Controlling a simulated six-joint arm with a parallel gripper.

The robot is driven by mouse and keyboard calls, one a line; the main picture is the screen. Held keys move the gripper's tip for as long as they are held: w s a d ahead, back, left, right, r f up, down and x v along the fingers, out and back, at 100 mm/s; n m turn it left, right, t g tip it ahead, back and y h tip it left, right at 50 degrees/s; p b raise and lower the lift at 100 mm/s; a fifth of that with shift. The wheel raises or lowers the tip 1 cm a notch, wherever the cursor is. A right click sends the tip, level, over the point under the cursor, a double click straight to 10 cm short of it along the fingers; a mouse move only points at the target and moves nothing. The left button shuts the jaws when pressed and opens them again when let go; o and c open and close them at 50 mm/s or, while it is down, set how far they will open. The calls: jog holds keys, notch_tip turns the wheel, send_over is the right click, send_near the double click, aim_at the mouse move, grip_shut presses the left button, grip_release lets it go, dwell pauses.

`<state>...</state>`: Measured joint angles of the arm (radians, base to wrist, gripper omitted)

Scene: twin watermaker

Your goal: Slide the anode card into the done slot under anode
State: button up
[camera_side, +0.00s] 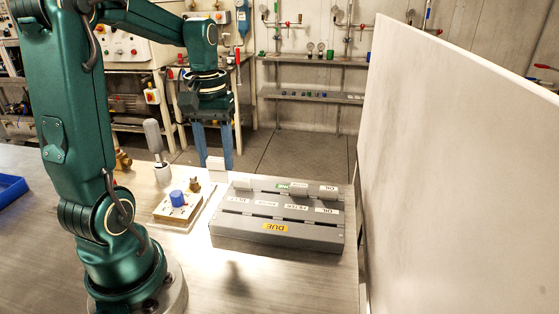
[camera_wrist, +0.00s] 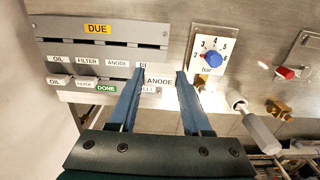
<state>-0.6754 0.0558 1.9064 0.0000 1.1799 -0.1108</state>
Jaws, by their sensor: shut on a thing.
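My gripper (camera_side: 215,167) is shut on a small white card, the anode card (camera_wrist: 159,81), whose ANODE lettering faces the wrist camera. The card also shows between the blue fingertips in the side view (camera_side: 217,161). It is held above the left back corner of the grey card rack (camera_side: 235,236), apart from it. The rack has a yellow DUE label (camera_wrist: 97,29) and a green DONE label (camera_wrist: 106,89). The ANODE label (camera_wrist: 117,63) sits between FILTER and BELT. A finger partly hides the BELT label.
A pressure dial panel with a blue knob (camera_side: 178,198) stands left of the rack. A grey-handled tool (camera_side: 154,138) stands upright behind it. Other white cards (camera_side: 243,185) stand along the rack's back row. A pale panel (camera_side: 455,160) rises on the right. The front table is clear.

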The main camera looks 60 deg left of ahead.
jog(key=w+a+r+n, duration=0.2)
jog(key=w+a+r, duration=0.1)
jog(key=w, duration=0.1)
jog(key=w+d+f+m, duration=0.2)
jog(key=w+d, duration=0.2)
jog(key=w, duration=0.3)
jog(key=shift+w+f, duration=0.15)
jog(key=shift+f, duration=0.2)
jog(key=shift+f, duration=0.1)
jog(key=shift+f, duration=2.8)
jog(key=shift+f, duration=1.85)
jog(key=o, duration=1.3)
